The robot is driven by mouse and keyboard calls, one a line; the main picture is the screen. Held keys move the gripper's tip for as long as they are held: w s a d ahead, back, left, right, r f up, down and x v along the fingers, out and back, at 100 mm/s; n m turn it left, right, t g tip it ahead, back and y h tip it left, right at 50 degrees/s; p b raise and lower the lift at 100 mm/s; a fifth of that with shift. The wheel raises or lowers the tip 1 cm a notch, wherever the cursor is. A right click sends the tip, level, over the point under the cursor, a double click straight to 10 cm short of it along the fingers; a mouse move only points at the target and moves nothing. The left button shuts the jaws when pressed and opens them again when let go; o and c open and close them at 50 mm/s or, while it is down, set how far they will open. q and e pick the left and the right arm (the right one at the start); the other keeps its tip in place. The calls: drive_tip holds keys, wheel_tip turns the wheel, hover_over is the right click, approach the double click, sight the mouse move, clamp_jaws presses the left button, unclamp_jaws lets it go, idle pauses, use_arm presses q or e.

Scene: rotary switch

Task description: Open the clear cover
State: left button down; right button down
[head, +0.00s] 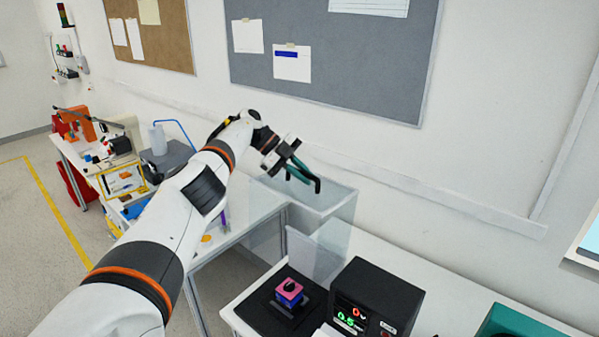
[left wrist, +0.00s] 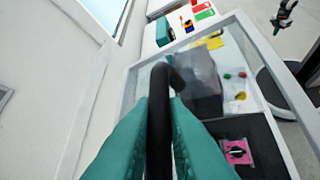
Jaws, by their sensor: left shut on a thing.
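The clear cover (head: 325,250) is a see-through box with pale edges. In the head view it stands raised behind the rotary switch, partly over the gap between the tables. My left gripper (head: 301,176) has teal fingers shut on the cover's black handle (head: 317,185). The handle (left wrist: 160,125) runs between the fingers in the left wrist view. The rotary switch (head: 289,290), pink-topped with a black knob, sits on a black base and looks uncovered from the front. It also shows in the left wrist view (left wrist: 237,152). My right gripper (left wrist: 281,22) appears small there, its fingers unclear.
A black meter box (head: 376,298) with lit digits stands right of the switch. A teal bin (head: 520,322) is at the lower right. The white wall is close behind the cover. A cluttered side table (head: 85,150) stands at the left.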

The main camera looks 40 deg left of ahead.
use_arm(q)
drive_tip(key=shift+f, duration=0.15)
use_arm(e)
drive_tip(key=shift+d, duration=0.35)
use_arm(q)
drive_tip(key=c, duration=1.5)
unclamp_jaws()
drive_tip(key=shift+o, duration=0.2)
use_arm(e)
drive_tip(key=shift+s, duration=0.1)
